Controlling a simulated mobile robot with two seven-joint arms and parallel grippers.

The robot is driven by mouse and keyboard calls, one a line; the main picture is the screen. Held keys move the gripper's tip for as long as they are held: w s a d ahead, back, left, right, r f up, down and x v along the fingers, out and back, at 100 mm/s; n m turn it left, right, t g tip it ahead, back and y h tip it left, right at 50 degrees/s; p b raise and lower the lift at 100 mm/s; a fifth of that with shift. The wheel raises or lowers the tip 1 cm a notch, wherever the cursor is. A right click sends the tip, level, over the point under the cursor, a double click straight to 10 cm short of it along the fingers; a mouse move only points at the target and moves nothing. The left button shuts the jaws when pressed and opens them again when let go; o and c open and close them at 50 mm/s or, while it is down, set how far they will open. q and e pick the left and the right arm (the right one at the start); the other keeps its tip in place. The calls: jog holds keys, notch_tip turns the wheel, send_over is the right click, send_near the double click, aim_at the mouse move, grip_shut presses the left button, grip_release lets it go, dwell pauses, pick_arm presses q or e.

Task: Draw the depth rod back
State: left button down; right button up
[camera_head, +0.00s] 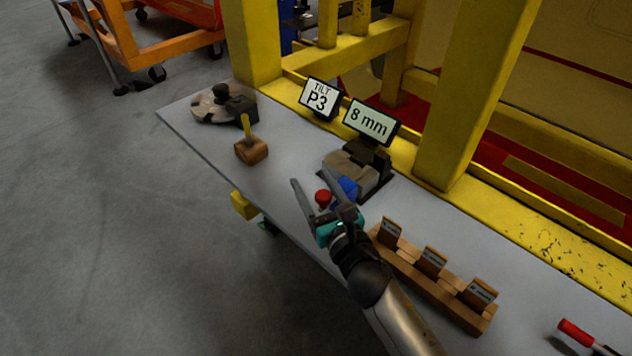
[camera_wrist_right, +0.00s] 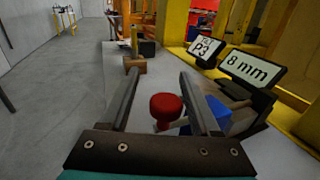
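The depth rod's red knob (camera_head: 323,198) sticks out toward the front of the grey bench, beside a blue part (camera_head: 348,187) of a wooden and dark device (camera_head: 352,170). My right gripper (camera_head: 312,186) is open, with its two fingers on either side of the red knob. In the right wrist view the red knob (camera_wrist_right: 166,108) sits between the open fingers, nearer the right one, and the blue part (camera_wrist_right: 218,112) is just beyond that finger. I cannot tell whether a finger touches the knob. My left gripper is not in view.
Signs read "TILT P3" (camera_head: 319,98) and "8 mm" (camera_head: 370,122). A mallet (camera_head: 250,148) and a round disc device (camera_head: 222,104) are at the bench's left end. A wooden rack (camera_head: 432,276) with three blocks is right of my arm. Yellow posts (camera_head: 473,95) stand behind.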

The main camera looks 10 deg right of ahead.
jog(key=shift+d, duration=0.1)
jog(key=shift+s+f, duration=0.1)
jog(key=shift+s, duration=0.2)
jog(key=b+v, duration=0.2)
jog(key=v, duration=1)
jog(key=shift+s, duration=0.25)
jog(key=shift+b+v, duration=0.45)
jog(key=shift+v, duration=0.6)
